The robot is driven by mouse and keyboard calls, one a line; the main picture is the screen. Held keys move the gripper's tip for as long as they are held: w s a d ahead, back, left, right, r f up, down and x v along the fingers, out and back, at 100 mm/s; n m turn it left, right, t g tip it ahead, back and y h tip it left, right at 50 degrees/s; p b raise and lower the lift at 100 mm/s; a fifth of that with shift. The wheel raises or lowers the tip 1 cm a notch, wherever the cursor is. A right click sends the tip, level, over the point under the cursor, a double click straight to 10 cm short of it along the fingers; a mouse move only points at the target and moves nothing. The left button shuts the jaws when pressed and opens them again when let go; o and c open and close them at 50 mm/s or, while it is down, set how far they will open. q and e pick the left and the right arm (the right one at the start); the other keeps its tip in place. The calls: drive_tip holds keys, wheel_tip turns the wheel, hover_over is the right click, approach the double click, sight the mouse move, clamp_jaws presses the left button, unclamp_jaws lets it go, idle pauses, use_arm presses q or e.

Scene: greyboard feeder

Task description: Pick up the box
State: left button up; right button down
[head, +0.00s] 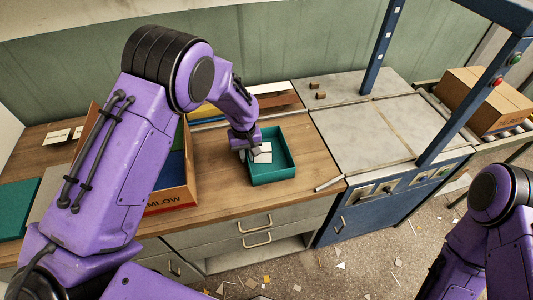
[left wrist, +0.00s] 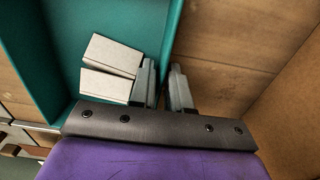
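A teal open-topped box (head: 271,178) stands on the wooden worktop in the head view, with pale pieces (head: 263,153) inside near its left wall. My left gripper (head: 245,154) reaches down to that left wall. In the left wrist view the fingers of my left gripper (left wrist: 163,85) are close together, one on each side of the teal box's wall (left wrist: 174,22). They look shut on the wall, though the contact itself is partly hidden. Two pale pieces (left wrist: 112,70) lie beside the inner finger. My right arm shows at the lower right of the head view; its gripper is out of view.
An open cardboard box (head: 176,198) stands left of the teal box, partly behind my left arm. A grey-topped blue cabinet (head: 365,137) with a blue frame is to the right. Another cardboard box (head: 486,104) sits on a roller conveyor. Scraps litter the floor.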

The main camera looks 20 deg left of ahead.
use_arm(q)
drive_tip(key=shift+f, duration=0.65)
clamp_jaws()
drive_tip(key=shift+r, duration=0.1)
drive_tip(key=shift+w, duration=0.1)
drive_tip(key=shift+r, duration=0.6)
drive_tip(key=s+r, duration=0.1)
drive_tip(key=r, duration=0.1)
drive_tip(key=s+d+r+b, duration=0.1)
drive_tip(key=r, duration=0.1)
drive_tip(key=s+d+r, duration=0.1)
drive_tip(key=r, duration=0.2)
drive_tip(key=shift+s+d, duration=0.15)
drive_tip(key=shift+s, duration=0.2)
drive_tip(key=s+d+r+b, duration=0.2)
drive_tip(key=s+d+r, duration=0.3)
drive_tip(key=s, duration=0.3)
drive_tip(key=w+a+f+m+b, duration=0.1)
drive_tip(key=w+a+f+m, duration=0.1)
drive_tip(key=w+m, duration=0.3)
drive_tip(key=shift+a+f+m, duration=0.35)
drive_tip(key=shift+f+m, duration=0.2)
drive_tip(key=shift+m, duration=0.25)
